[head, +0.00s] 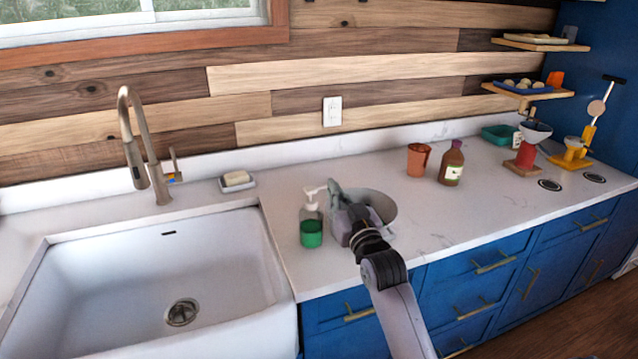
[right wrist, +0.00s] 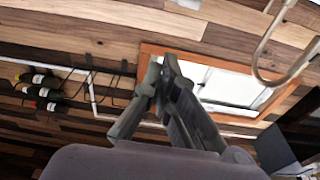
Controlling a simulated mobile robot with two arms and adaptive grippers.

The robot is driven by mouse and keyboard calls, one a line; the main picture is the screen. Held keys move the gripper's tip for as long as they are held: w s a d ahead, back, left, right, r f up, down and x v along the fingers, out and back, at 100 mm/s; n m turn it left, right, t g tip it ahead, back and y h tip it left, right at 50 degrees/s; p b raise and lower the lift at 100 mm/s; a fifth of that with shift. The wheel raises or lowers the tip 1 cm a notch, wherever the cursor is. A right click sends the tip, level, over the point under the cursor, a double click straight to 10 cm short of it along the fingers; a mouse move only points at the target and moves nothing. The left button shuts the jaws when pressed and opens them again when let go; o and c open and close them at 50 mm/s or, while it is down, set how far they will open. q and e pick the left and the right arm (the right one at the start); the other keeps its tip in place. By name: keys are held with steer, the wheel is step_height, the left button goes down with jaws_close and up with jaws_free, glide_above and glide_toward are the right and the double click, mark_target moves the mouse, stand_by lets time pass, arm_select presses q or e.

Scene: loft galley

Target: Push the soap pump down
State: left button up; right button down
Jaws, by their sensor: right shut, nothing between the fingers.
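The soap pump bottle (head: 311,222) stands upright on the white counter just right of the sink. It is clear with green soap in the lower part and a white pump head (head: 314,192) on top. My right gripper (head: 335,186) is shut and empty, close to the right of the pump head. I cannot tell whether it touches the head. In the right wrist view the shut fingers (right wrist: 166,65) point up towards the wall and window, and the bottle does not show. My left gripper is not in view.
A grey bowl (head: 385,206) sits behind my right gripper. A soap dish (head: 236,182) and faucet (head: 145,145) stand behind the white sink (head: 60,275). A copper cup (head: 418,160) and brown bottle (head: 452,163) stand farther right. The counter front right of the bowl is clear.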

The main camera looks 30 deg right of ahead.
steer(key=r+p, duration=0.2)
steer(key=p, duration=0.1)
glide_above(320, 188)
steer(key=s, duration=0.1)
steer(key=f, duration=0.3)
steer(key=f+p, duration=0.1)
steer(key=shift+s+a+f, duration=0.2)
steer(key=shift+s+a, duration=0.1)
steer(key=shift+s, duration=0.1)
steer(key=shift+f, duration=0.1)
